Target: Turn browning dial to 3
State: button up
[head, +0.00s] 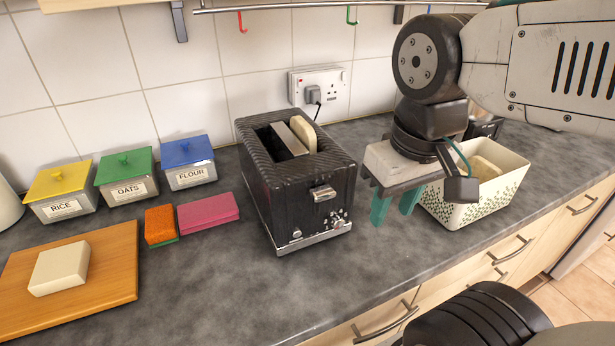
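A black ribbed toaster (290,180) stands on the grey counter in the middle of the head view. A slice of bread (303,134) sticks up from its right slot. On its front face are a silver lever (324,193), a round browning dial (338,221) low at the right and a small knob (297,233) low at the left. The dial's numbers and pointer are too small to read. My gripper (395,208) points down to the right of the toaster, apart from it. Its two teal fingers are spread with nothing visible between them.
A patterned white bin (468,215) with bread in it stands close behind and right of my gripper. A pink sponge (208,213), an orange sponge (160,225) and a wooden board (105,290) lie left of the toaster. Counter in front of the toaster is clear.

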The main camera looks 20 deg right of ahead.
aim_at(337, 222)
jog(key=k, duration=0.5)
jog(key=z, duration=3)
jog(key=k, duration=1.55)
jog(key=u, duration=2.35)
